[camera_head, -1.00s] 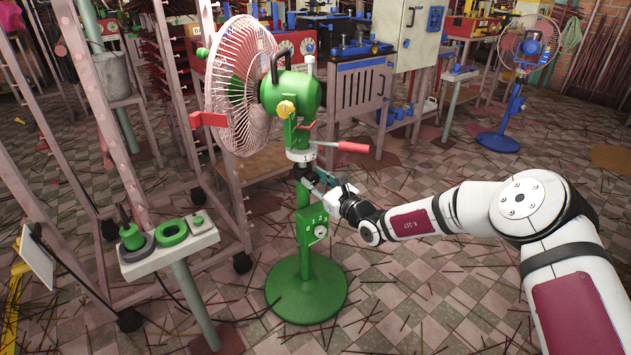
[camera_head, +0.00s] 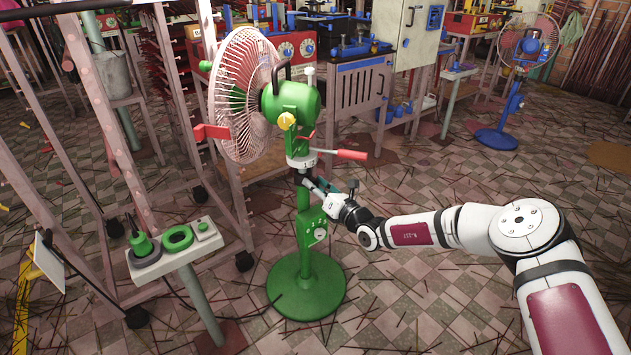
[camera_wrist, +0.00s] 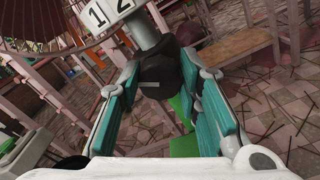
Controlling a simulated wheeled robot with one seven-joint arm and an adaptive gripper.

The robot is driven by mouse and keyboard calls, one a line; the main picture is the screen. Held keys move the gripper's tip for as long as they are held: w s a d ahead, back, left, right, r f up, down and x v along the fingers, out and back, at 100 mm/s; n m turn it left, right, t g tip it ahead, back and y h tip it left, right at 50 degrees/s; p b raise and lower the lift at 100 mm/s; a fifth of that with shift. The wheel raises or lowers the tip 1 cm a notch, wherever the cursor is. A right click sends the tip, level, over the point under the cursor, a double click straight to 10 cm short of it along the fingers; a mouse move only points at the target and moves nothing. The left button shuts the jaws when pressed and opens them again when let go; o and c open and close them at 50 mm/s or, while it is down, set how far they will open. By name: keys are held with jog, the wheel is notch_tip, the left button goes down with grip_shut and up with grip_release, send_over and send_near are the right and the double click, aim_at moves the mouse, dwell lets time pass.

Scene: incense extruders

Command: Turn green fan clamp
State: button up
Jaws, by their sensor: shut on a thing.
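The green fan (camera_head: 293,103) stands upright on a round green base (camera_head: 306,288), its pink wire guard facing left. A white numbered collar (camera_head: 303,161) sits under the head, with a red-handled lever (camera_head: 350,155) sticking out right. Below it is the dark clamp (camera_wrist: 160,72) around the pole. My gripper (camera_head: 308,182) reaches it from the right. In the wrist view its teal-padded fingers (camera_wrist: 162,88) lie either side of the clamp and are shut on it. The contact itself is partly hidden. Digits 1 and 2 show on the collar above.
A small stand (camera_head: 205,243) with green buttons is at left, beside wheeled pink racks (camera_head: 110,170). A blue fan (camera_head: 497,138) stands far right. Workbenches with machines line the back. Thin sticks litter the tiled floor; the floor right of the fan is otherwise open.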

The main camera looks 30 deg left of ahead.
jog(key=m+p, duration=0.1)
jog(key=m, duration=0.4)
jog(key=shift+f+m, duration=0.1)
jog(key=shift+m, duration=0.2)
jog(key=m, duration=0.5)
jog(key=shift+w+f+m, duration=0.1)
jog(key=shift+m, duration=0.2)
jog(key=o, duration=1.2)
jog(key=shift+c, duration=0.2)
jog(key=shift+d, duration=0.1)
jog(key=v, duration=1.2)
